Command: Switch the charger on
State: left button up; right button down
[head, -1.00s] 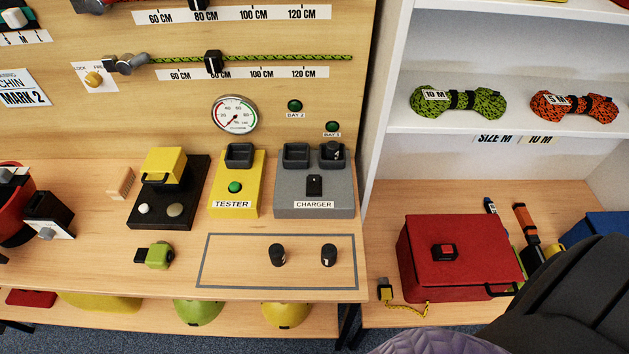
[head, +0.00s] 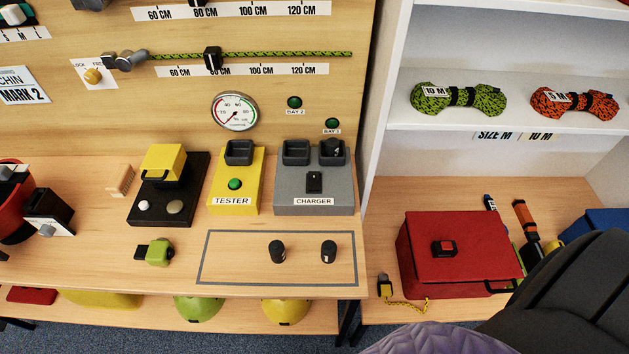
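The grey charger (head: 290,195) stands on the bench, with a "CHARGER" label on its front. A black rocker switch (head: 314,182) sits on its face; I cannot tell its position. Of its two black bays on top, the left bay (head: 296,150) looks empty and the right bay holds a black battery (head: 334,149). The round lamps marked BAY 2 (head: 294,102) and BAY 1 (head: 332,124) on the board are dark green. No gripper can be made out; a dark grey part of mine and a purple part fill the lower right.
The yellow tester (head: 233,180) stands left of the charger. Two black batteries (head: 277,251) (head: 328,251) stand in the outlined rectangle in front. A lime-green item (head: 159,252) lies left of it. A red box (head: 460,245) sits on the lower shelf at right.

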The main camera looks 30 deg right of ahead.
pick_arm(q)
jog(key=shift+a, duration=0.35)
jog(key=shift+d, duration=0.4)
dwell(0.6)
